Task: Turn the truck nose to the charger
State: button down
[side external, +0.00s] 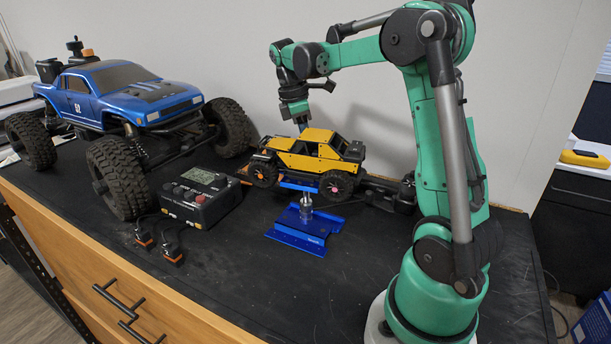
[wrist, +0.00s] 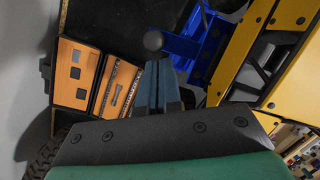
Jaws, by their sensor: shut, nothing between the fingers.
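The yellow truck (side external: 312,150) sits raised on a blue stand (side external: 300,228) with a short metal post. Its hood end seems to point left in the side view, and its dark rear lies to the right. My gripper (side external: 298,120) points down just behind and above the truck. Its fingers (wrist: 157,82) are shut and empty in the wrist view. The truck's yellow body (wrist: 260,45) shows to their right there, with part of the blue stand (wrist: 195,40). Contact with the truck cannot be told.
A large blue truck (side external: 125,93) stands at the left of the black bench top (side external: 240,280). Two small connectors (side external: 158,243) lie near the front edge. An orange item (wrist: 80,72) lies behind the yellow truck. The bench in front of the stand is clear.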

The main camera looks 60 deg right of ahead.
dwell(0.3)
jog(key=shift+s+d, duration=0.25)
jog(key=shift+s, duration=0.35)
jog(key=shift+r, duration=0.1)
